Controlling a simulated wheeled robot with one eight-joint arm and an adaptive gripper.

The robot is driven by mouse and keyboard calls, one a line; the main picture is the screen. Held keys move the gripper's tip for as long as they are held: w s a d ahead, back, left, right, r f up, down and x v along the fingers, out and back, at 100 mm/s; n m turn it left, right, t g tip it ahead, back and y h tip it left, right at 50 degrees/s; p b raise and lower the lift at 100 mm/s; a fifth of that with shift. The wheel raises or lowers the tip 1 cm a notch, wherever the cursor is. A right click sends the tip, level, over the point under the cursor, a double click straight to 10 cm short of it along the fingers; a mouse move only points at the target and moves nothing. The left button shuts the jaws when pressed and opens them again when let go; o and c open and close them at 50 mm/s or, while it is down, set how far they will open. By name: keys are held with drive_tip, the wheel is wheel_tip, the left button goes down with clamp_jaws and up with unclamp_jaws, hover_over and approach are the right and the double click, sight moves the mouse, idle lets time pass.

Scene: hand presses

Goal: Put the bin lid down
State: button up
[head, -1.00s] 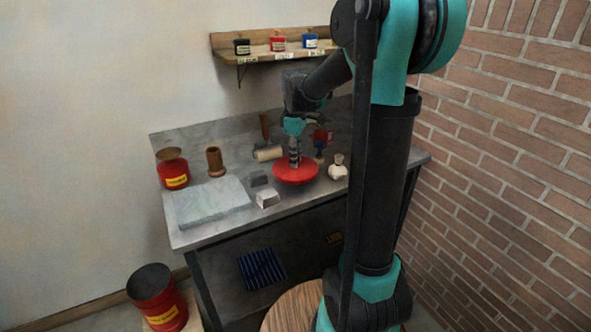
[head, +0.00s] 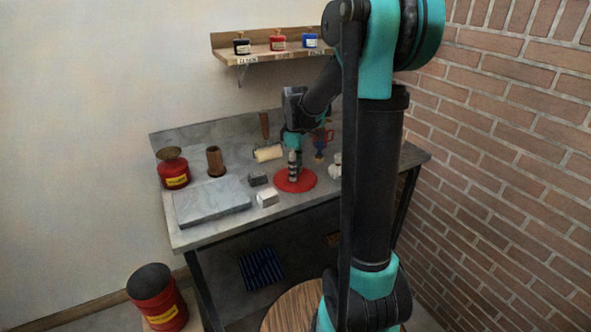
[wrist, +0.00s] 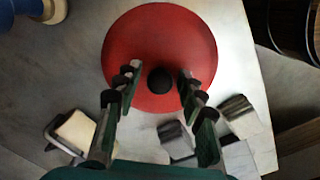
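The red round bin lid (head: 308,183) lies flat on the grey workbench, right of the small blocks. In the wrist view the lid (wrist: 160,35) shows from above with a black knob (wrist: 160,80) at its middle. My gripper (head: 294,178) is low over the lid. In the wrist view its fingers (wrist: 158,78) stand apart on either side of the knob, with a gap on each side, so it is open.
On the workbench (head: 225,228) are a grey slab (head: 212,202), a red can (head: 173,172), a brown cup (head: 215,162), a roller (head: 268,153) and small blocks (head: 267,198). A wall shelf (head: 270,50) holds ink bottles. A brick wall (head: 500,130) is at right.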

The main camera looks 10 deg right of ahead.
drive_tip(key=shift+r, duration=0.1)
wheel_tip(320, 180, up, 12)
drive_tip(key=s+d+f+m+t, duration=0.2)
drive_tip(key=s+f+m, duration=0.4)
drive_tip(key=s+f, duration=0.3)
drive_tip(key=s+d+f+m+t, duration=0.2)
drive_tip(key=s+f+m, duration=0.4)
drive_tip(key=s+f, duration=0.3)
drive_tip(key=s, duration=0.4)
drive_tip(key=shift+f+m, duration=0.3)
